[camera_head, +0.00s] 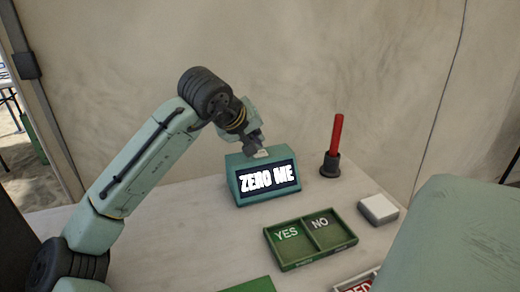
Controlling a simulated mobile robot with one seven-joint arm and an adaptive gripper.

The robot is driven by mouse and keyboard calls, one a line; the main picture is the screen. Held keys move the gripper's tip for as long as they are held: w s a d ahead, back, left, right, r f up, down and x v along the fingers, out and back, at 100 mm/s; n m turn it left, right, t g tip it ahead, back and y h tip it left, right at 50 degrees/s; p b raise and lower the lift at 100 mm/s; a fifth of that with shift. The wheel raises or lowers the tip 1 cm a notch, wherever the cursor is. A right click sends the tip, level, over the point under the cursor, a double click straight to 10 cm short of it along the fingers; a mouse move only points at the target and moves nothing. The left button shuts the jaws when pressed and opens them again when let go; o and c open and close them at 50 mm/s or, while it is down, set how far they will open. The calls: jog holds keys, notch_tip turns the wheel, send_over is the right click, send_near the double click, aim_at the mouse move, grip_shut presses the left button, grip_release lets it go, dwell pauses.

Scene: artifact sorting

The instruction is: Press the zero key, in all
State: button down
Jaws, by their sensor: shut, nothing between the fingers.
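A teal box-shaped device (238,178) stands on the table, its dark screen (268,179) reading "ZERO ME" in white letters. A small pale patch (262,154) shows on its top, right under my fingertips; it may be the zero key, but it is too small and covered to be sure. My gripper (257,147) is shut and empty, pointing down over the top of the device. I cannot tell whether the fingertips touch it.
A green tray (302,240) marked YES and NO lies in front of the device. A red rod (336,135) stands in a dark holder (330,166) to the right. A pale block (378,209) and a partly hidden red-labelled tray (358,286) lie further right and front.

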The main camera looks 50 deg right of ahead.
jog(key=shift+f, duration=0.4)
